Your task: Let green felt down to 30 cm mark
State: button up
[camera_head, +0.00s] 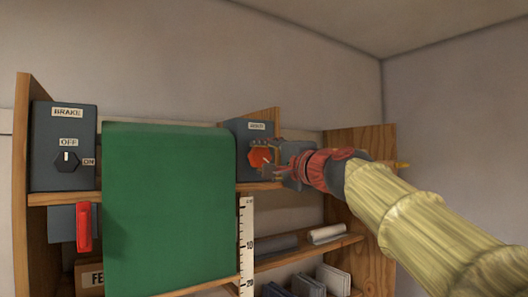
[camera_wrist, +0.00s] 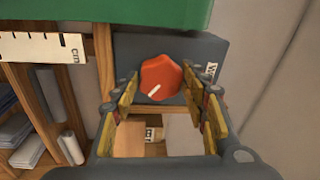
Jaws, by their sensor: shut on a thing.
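The green felt (camera_head: 168,205) hangs as a wide sheet over the front of the shelf unit; it also shows along the top of the wrist view (camera_wrist: 130,12). A white ruler (camera_head: 246,220) stands upright at its right side, with 10 and 20 readable. The felt's lower right corner is near the 20 mark; anything lower is out of view. A red knob (camera_head: 259,158) with a white pointer line sits on a grey box (camera_head: 238,133). My gripper (camera_wrist: 162,82) is shut on the red knob (camera_wrist: 161,77), one finger on each side.
A grey brake box (camera_head: 63,120) with a black knob (camera_head: 67,161), pointer up toward OFF, stands at left. A red lever (camera_head: 83,227) hangs below it. Rolls (camera_head: 328,234) lie on the lower right shelf (camera_head: 300,252). The wooden right side panel (camera_head: 378,140) is close behind my arm.

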jog(key=m+p, duration=0.5)
jog(key=m, duration=0.1)
jog(key=shift+h, duration=0.4)
jog(key=m+p, duration=0.5)
jog(key=shift+m+g+h, duration=0.3)
jog(key=m+p, duration=0.2)
jog(key=m, duration=0.1)
jog(key=m+g, duration=0.1)
jog(key=m, duration=0.3)
jog(key=shift+f+m, duration=0.1)
jog(key=shift+m, duration=0.3)
jog(key=o, duration=1.2)
jog(key=shift+c, duration=0.2)
jog(key=shift+r, duration=0.2)
